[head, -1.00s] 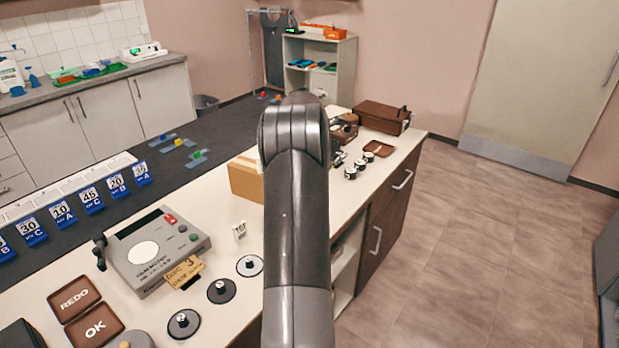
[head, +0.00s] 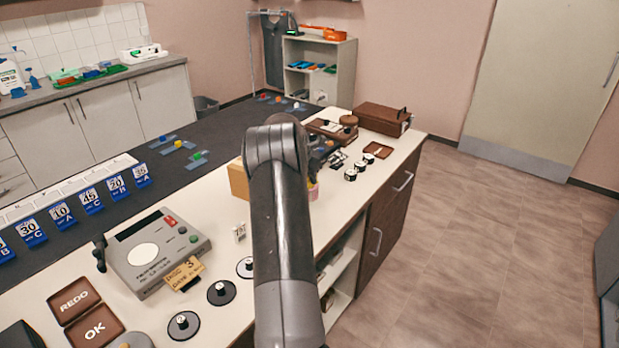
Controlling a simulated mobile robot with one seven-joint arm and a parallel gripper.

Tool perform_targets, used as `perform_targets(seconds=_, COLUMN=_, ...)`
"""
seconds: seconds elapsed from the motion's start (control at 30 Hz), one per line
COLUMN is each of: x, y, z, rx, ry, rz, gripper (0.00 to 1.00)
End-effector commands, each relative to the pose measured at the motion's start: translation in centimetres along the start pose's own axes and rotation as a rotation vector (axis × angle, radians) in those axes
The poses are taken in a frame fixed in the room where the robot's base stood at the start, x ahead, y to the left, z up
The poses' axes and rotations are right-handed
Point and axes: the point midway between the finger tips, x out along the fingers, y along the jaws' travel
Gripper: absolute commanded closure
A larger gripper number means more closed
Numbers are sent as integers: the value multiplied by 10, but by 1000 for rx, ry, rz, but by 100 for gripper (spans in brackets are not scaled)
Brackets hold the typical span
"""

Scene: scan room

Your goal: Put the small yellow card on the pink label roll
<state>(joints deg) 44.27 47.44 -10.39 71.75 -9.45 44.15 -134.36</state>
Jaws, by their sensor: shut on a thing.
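The pink label roll (head: 313,193) stands on the counter just right of my arm, and the arm hides most of it. A small yellowish patch, apparently the small yellow card (head: 312,181), shows right above the roll's pink side. I cannot tell whether they touch. My gripper (head: 318,158) shows only as a dark part beside my wrist, just above the roll. It is shut on what seems to be the card; its fingertips are mostly hidden.
A cardboard box (head: 239,180) stands left of my arm. Black-and-white knobs (head: 351,174) and a brown case (head: 383,118) lie beyond.

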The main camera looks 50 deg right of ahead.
Motion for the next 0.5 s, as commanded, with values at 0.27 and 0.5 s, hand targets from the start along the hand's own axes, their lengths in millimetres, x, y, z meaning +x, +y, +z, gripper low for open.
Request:
perform_targets(seconds=0.27, x=2, y=0, z=-1, rx=0, ry=0, rz=0, gripper=72)
perform_targets(seconds=0.5, x=2, y=0, z=-1, rx=0, ry=0, rz=0, gripper=64)
